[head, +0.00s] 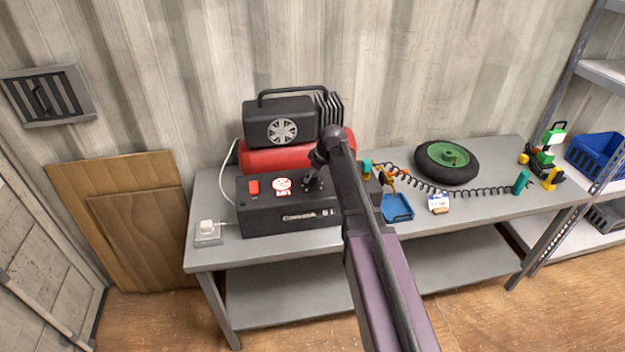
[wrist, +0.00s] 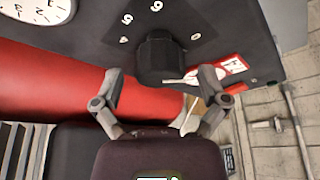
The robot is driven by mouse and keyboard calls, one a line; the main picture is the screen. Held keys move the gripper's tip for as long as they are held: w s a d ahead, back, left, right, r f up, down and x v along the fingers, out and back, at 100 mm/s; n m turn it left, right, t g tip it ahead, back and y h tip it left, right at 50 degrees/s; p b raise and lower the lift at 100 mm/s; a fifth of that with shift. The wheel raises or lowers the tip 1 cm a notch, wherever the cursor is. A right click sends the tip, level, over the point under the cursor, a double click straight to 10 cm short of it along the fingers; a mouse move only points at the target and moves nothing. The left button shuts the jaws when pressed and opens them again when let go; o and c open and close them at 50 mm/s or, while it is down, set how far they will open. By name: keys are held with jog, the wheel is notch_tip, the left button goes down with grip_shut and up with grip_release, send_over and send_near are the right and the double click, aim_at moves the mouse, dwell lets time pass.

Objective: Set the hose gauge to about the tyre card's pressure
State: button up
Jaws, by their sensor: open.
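In the wrist view, my open gripper (wrist: 160,80) has one finger on each side of a black knob (wrist: 158,54) on the compressor's dark panel. Whether either finger touches the knob, I cannot tell. A white round gauge (wrist: 40,10) with dark markings is cut off at the top left; I cannot read its pressure. The compressor (head: 278,222) stands on the bench in the head view, with my arm covering its right end.
A red switch (head: 253,187) and a red-and-white label (head: 282,185) are on the panel. A coiled hose (head: 430,187) runs along the bench (head: 275,255) past a blue tray (head: 398,208).

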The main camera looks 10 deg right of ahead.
jog(key=shift+w+f, duration=0.1)
jog(key=shift+f, duration=0.15)
jog(key=c, duration=1.1)
jog(key=shift+c, duration=0.2)
jog(key=shift+a+m, duration=0.1)
jog(key=shift+m, duration=0.2)
jog(key=m+h, duration=0.1)
jog(key=m, duration=0.2)
jog(key=m+t+h, duration=0.1)
jog(key=m, duration=0.1)
jog(key=shift+m, duration=0.4)
jog(key=m+h, duration=0.1)
jog(key=m, duration=0.2)
jog(key=m+h, duration=0.1)
jog(key=m, duration=0.2)
jog(key=shift+m+h, duration=0.4)
